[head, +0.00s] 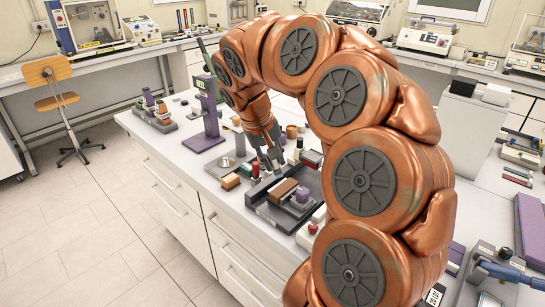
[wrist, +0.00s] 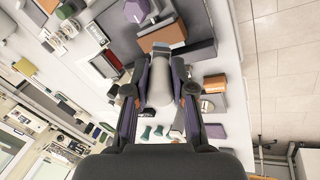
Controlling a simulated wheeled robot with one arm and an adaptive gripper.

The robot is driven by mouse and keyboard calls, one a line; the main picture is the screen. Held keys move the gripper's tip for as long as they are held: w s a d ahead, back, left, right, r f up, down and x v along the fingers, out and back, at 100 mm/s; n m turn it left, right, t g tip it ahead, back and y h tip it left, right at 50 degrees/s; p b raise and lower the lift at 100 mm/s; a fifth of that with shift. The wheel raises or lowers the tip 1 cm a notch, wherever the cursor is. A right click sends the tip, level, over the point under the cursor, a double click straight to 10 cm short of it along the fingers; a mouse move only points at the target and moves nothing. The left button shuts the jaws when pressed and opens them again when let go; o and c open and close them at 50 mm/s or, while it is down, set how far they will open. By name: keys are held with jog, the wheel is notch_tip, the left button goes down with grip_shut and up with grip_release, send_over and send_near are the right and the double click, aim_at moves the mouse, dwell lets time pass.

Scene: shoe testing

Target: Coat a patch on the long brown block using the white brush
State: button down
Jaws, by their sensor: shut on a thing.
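The long brown block (head: 284,190) lies on a dark tray (head: 262,207) on the white bench. My gripper (head: 271,160) points down above the bench, just behind the tray. In the wrist view, my gripper (wrist: 160,76) has its two fingers on either side of the white brush (wrist: 162,84) and is shut on it.
A purple piece (head: 302,195) sits beside the block on the tray. A purple-based stand (head: 205,140) rises farther left. Several small bottles and boxes crowd the bench around my gripper.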

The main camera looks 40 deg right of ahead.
jog(key=x, duration=0.2)
jog(key=b+x, duration=0.1)
jog(key=x, duration=0.2)
jog(key=a+x, duration=0.1)
jog(key=x, duration=0.1)
jog(key=shift+w+d+f+b, duration=0.2)
jog(key=shift+f+b, duration=0.1)
jog(key=shift+f, duration=0.2)
jog(key=shift+w+d+p, duration=0.2)
jog(key=shift+d+p, duration=1.9)
jog(key=shift+d, duration=1.9)
jog(key=shift+d+r+p, duration=0.1)
jog(key=shift+p, duration=0.3)
jog(key=shift+f+b, duration=0.35)
jog(key=shift+b, duration=0.05)
jog(key=shift+a+b, duration=2.2)
jog(key=shift+a, duration=2.45)
jog(key=shift+s+a+r+p, duration=0.15)
jog(key=shift+r+p, duration=0.3)
jog(key=shift+r, duration=0.95)
jog(key=shift+s+a+r+p, duration=0.1)
jog(key=shift+r+p, duration=0.3)
jog(key=shift+r, duration=1.05)
jog(key=shift+s+a+r+p, duration=0.15)
jog(key=shift+r+p, duration=0.3)
jog(key=shift+r, duration=0.95)
jog(key=shift+w, duration=0.15)
